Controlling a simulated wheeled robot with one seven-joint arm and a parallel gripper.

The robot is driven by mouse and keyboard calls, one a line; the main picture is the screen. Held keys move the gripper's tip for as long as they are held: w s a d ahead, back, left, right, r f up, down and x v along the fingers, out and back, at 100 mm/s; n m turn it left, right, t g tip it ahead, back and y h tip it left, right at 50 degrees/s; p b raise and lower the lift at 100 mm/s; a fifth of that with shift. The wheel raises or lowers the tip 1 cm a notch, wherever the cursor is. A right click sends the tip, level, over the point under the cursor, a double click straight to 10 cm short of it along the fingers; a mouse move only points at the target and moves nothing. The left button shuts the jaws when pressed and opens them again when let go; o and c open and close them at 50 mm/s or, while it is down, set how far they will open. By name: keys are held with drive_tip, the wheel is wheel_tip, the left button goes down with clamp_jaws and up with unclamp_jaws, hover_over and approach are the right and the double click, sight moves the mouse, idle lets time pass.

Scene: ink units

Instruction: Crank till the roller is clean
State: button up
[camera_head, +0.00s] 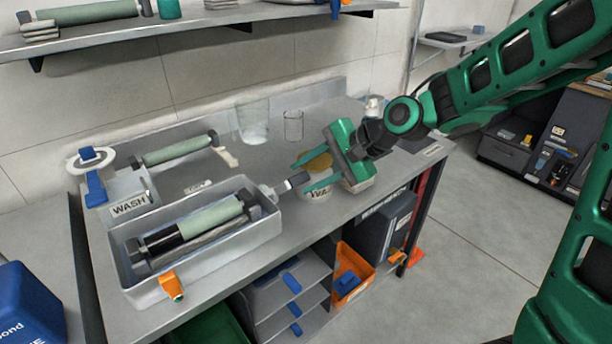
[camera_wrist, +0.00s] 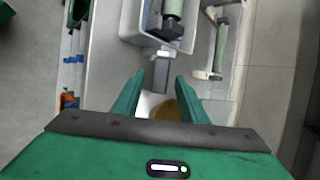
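The roller (camera_head: 208,218) lies in a grey trough (camera_head: 262,232) on the bench. Most of it is pale green, and a band at its left end is black. Its crank handle (camera_head: 298,180), a dark grip on a light arm, sticks out at the trough's right end. The handle also shows in the wrist view (camera_wrist: 160,74), just ahead of and between the fingertips. My gripper (camera_head: 300,174) is open and empty, its two green fingers pointing at the handle with a gap around it. The wrist view shows the fingers (camera_wrist: 157,84) apart.
A second pale green roller (camera_head: 178,150) lies behind, near a box labelled WASH (camera_head: 130,206). A clear beaker (camera_head: 253,122) and a smaller glass (camera_head: 293,126) stand at the back. A labelled tub (camera_head: 318,194) and a yellow item (camera_head: 320,161) sit close to my fingers. An orange valve (camera_head: 171,286) is on the trough's front.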

drive_tip(key=shift+w+a+f, duration=0.15)
drive_tip(key=shift+a+f, duration=0.2)
clamp_jaws()
drive_tip(key=shift+r, duration=0.1)
